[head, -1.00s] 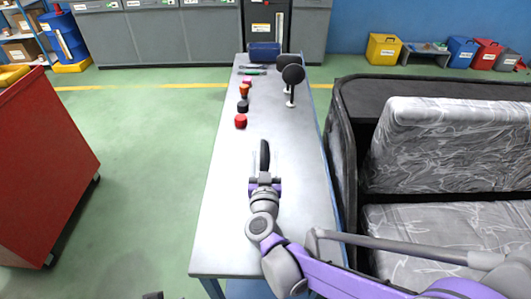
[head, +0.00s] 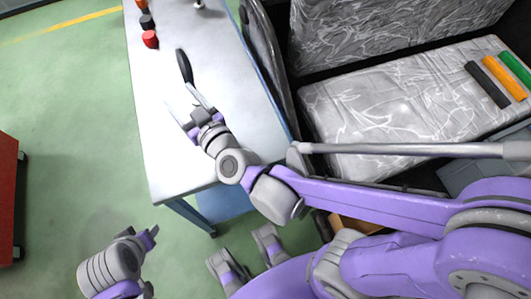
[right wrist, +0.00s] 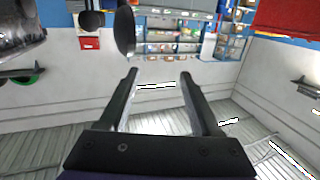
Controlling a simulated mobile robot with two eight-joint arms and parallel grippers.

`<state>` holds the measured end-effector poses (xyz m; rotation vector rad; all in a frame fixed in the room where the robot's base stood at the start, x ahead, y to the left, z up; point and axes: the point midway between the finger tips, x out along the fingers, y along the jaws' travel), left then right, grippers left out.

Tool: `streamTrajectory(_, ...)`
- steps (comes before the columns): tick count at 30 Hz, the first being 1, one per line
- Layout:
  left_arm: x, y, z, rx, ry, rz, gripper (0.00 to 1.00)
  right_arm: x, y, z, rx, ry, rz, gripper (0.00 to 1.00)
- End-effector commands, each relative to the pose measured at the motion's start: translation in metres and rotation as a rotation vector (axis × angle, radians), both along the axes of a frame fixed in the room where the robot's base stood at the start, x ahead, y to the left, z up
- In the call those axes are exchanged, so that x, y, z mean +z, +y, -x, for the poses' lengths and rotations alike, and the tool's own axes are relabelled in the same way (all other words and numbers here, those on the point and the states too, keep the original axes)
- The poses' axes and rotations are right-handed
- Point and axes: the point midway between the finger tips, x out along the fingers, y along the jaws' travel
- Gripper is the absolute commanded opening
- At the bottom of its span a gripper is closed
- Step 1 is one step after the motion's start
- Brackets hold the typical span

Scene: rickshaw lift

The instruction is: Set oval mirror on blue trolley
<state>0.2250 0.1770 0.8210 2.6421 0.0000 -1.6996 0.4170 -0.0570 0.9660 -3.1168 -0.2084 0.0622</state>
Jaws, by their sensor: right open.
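A dark oval mirror (head: 184,65), seen almost edge-on, is over the pale bench, just beyond my right gripper (head: 180,98). In the right wrist view the mirror (right wrist: 125,30) is beyond the fingertips, left of the line between the fingers, and not between them. Its foot is hidden. My right gripper is open and empty, with its fingers pointing towards the mirror over the bench. My left gripper (head: 150,236) is low at the left, over the green floor; its jaw opening is unclear.
The bench (head: 175,150) has blue legs. A red pot (head: 150,39) and other small pots stand at its far left edge. The dark rickshaw with a grey patterned seat (head: 400,110) stands close on the right. A red cabinet (head: 8,190) is at far left.

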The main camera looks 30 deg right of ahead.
Motion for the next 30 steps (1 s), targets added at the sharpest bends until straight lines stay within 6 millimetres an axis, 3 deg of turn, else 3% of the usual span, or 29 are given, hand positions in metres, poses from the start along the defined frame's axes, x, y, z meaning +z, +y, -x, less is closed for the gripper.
streamTrajectory(5, 0.0, 0.0, 0.0, 0.0, 0.0, 0.0, 0.5, -0.051, -0.009, 0.049, 0.193, 0.351, 0.043, 0.65)
streamTrajectory(9, 0.0, 0.0, 0.0, 0.0, 0.0, 0.0, 0.5, -0.106, -0.052, 0.11, 0.136, 0.721, 0.074, 0.65)
streamTrajectory(12, 0.0, 0.0, 0.0, 0.0, 0.0, 0.0, 0.5, -0.13, -0.086, 0.151, 0.029, 0.924, 0.085, 0.65)
streamTrajectory(15, 0.0, 0.0, 0.0, 0.0, 0.0, 0.0, 0.5, -0.141, -0.108, 0.177, -0.057, 1.04, 0.089, 0.65)
streamTrajectory(20, 0.0, 0.0, 0.0, 0.0, 0.0, 0.0, 0.5, -0.145, -0.121, 0.193, -0.112, 1.103, 0.091, 0.65)
streamTrajectory(30, 0.0, 0.0, 0.0, 0.0, 0.0, 0.0, 0.5, -0.145, -0.12, 0.192, -0.11, 1.103, 0.091, 0.65)
